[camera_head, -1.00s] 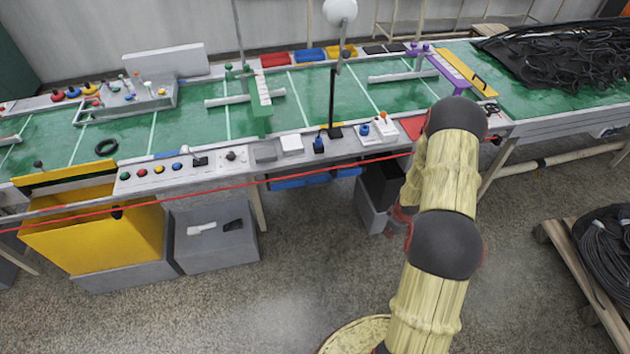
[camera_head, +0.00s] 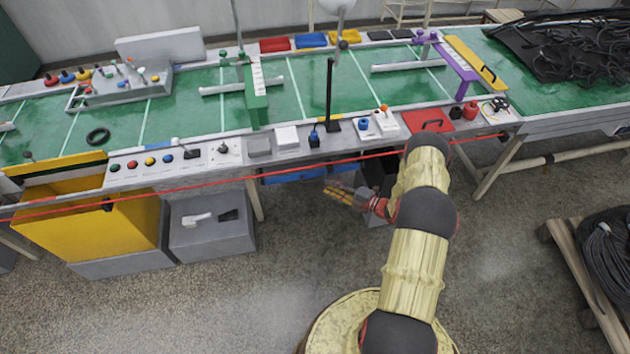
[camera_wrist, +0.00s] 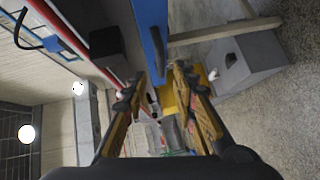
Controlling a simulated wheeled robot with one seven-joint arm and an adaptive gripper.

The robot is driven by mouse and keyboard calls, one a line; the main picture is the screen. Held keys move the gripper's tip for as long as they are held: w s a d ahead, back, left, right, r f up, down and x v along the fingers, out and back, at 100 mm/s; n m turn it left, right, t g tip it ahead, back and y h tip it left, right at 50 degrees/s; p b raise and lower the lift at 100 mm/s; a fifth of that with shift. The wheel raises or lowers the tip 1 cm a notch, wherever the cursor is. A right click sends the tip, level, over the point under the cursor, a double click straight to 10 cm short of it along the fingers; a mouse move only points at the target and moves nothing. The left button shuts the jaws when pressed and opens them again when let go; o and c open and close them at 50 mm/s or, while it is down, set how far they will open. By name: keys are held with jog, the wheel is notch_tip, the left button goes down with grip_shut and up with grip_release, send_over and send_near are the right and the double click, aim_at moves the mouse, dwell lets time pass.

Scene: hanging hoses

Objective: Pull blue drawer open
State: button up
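The blue drawer (camera_head: 290,176) sits under the front of the workbench, its face partly visible below the edge. My gripper (camera_head: 338,191) is beneath the bench edge, just right of and slightly below the drawer in the head view. In the wrist view a blue panel (camera_wrist: 150,28), which looks like the drawer, reaches down toward my fingertips. A dark handle-like piece shows on it. My gripper's two fingers (camera_wrist: 166,78) are spread apart with nothing held between them. Whether a finger touches the panel I cannot tell.
A red cable (camera_head: 225,190) runs along the bench front above my gripper. A dark box (camera_head: 378,178) is close behind my wrist.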

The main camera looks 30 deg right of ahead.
aim_at(316, 181)
jog(key=b+x, duration=0.1)
jog(key=x, duration=0.6)
jog(key=shift+w+a+f, duration=0.1)
jog(key=shift+w, duration=0.15)
grip_shut()
dwell(0.7)
